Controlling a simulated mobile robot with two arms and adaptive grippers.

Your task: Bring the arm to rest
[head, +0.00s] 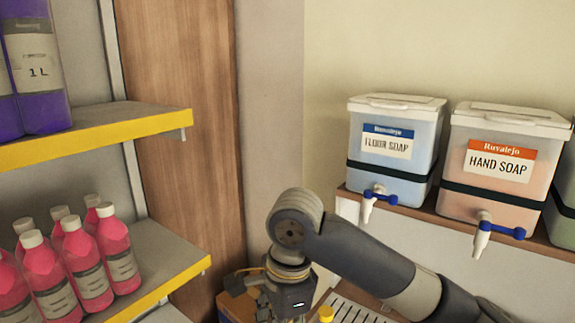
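My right arm comes in from the lower right and bends down at its wrist. My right gripper (280,298) points downward at the bottom edge of the head view, below the shelf that holds the drums. Its fingertips are cut off or hidden, so I cannot tell whether it is open or shut, or whether it holds anything. My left gripper is not in view.
A floor soap drum (395,139) and a hand soap drum (495,172) with taps stand on a wall shelf (422,213). A yellow cap (326,313) and a slotted grate (352,312) are beside my gripper. Left racks hold pink bottles (88,270) and purple containers (38,75).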

